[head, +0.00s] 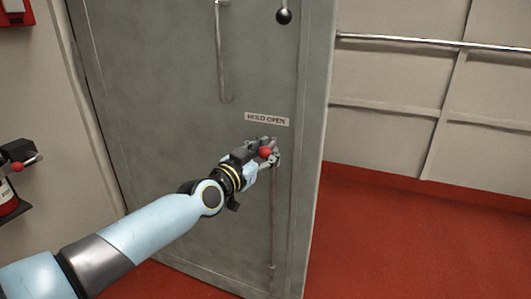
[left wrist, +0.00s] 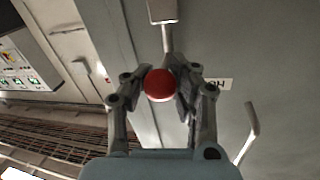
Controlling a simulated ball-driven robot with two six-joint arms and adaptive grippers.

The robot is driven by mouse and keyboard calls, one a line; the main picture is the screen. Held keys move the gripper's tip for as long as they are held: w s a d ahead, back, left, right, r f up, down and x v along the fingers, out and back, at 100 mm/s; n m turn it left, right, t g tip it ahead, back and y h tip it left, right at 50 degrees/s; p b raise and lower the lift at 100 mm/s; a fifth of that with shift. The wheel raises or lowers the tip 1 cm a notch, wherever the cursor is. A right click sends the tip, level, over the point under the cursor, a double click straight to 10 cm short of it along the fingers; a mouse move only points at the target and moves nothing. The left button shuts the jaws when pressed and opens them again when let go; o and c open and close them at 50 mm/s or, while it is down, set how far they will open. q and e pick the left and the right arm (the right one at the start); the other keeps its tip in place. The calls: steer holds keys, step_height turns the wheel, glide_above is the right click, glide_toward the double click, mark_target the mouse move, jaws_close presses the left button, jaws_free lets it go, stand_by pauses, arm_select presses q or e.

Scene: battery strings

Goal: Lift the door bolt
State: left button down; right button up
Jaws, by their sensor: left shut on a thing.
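The grey steel door (head: 165,130) stands in the middle of the head view and carries a "HOLD OPEN" label (head: 267,119). Below the label is the door bolt, a thin vertical rod (head: 273,220) running down the door face. Its red knob (head: 265,152) shows at my left gripper (head: 272,155). In the left wrist view the red knob (left wrist: 160,84) sits between the two fingers of my left gripper (left wrist: 163,88), which is shut on it. The fingers hide part of the bolt near the knob. My right gripper is not in view.
A long door handle (head: 221,60) and a black ball knob (head: 284,16) are higher on the door. A red extinguisher (head: 6,198) is at the left edge. A wall rail (head: 430,42) runs at right, above open red floor (head: 420,240).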

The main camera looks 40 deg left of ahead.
arm_select(q)
steer(key=shift+w+r, duration=0.15)
steer(key=shift+r, duration=0.45)
steer(key=c, duration=1.1)
jaws_free()
steer(key=shift+o, duration=0.6)
steer(key=shift+f, duration=0.25)
steer(key=s, duration=1.2)
steer(key=shift+s+d, duration=0.2)
steer(key=shift+r, duration=0.1)
